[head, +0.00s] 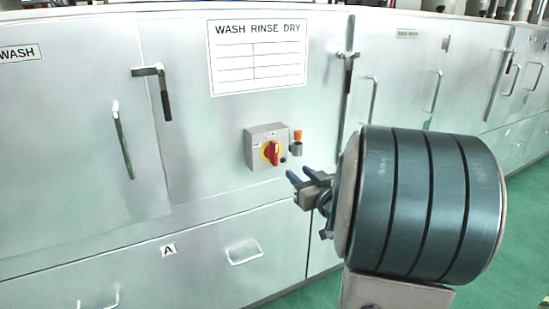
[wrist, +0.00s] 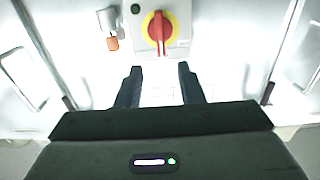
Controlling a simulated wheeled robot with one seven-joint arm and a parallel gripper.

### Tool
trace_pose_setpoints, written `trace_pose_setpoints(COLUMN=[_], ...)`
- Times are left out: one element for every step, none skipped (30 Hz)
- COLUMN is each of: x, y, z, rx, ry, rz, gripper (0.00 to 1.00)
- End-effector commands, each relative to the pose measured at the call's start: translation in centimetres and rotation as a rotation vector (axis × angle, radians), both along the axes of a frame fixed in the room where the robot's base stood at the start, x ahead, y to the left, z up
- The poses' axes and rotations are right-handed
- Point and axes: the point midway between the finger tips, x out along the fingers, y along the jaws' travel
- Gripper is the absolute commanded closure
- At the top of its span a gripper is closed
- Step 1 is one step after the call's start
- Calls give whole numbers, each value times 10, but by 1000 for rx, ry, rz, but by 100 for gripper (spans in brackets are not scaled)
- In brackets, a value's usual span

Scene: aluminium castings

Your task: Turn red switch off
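The red switch (head: 271,153) is a rotary handle on a yellow disc, mounted on a grey box (head: 257,136) on the metal cabinet front. Its handle looks roughly upright. The wrist view also shows the red switch (wrist: 159,30) at the top centre, its handle lying along the picture's vertical. My gripper (head: 291,174) is to the right of and below the switch in the head view, apart from it. In the wrist view my gripper (wrist: 159,72) has its two dark fingers spread, with nothing between them, and the switch lies beyond the fingertips.
A small orange-topped fitting (head: 297,140) sits right beside the switch box. A black-handled latch (head: 162,92) and a long door handle (head: 122,140) stick out to the left. A drawer handle (head: 244,254) is below. Green floor (head: 525,240) shows at right.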

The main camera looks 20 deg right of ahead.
Motion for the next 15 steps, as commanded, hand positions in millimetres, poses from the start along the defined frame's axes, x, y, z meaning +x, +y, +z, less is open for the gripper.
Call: trace_pose_setpoints(x=[7, 12, 19, 25, 31, 40, 47, 53, 62, 69, 75, 83, 89, 95, 101], y=[1, 2, 2, 2, 2, 3, 3, 4, 3, 4, 4, 4, 4, 5, 5], z=[0, 1, 0, 0, 0, 0, 0, 0, 0, 0, 0, 0, 0, 0, 0], rx=[1, 0, 1, 1, 0, 0, 0, 0, 0, 0, 1, 0, 0, -1, -1], ry=[0, -1, 1, 1, 0, 1, 1, 1, 0, 0, 2, 0, 1, 1, 1], rz=[3, 4, 4, 3, 3, 4, 4, 4, 3, 3, 3, 2, 2, 2, 2], gripper=[65, 65, 65, 65, 65, 65, 65, 65, 65, 65, 65, 65, 65, 65, 65])
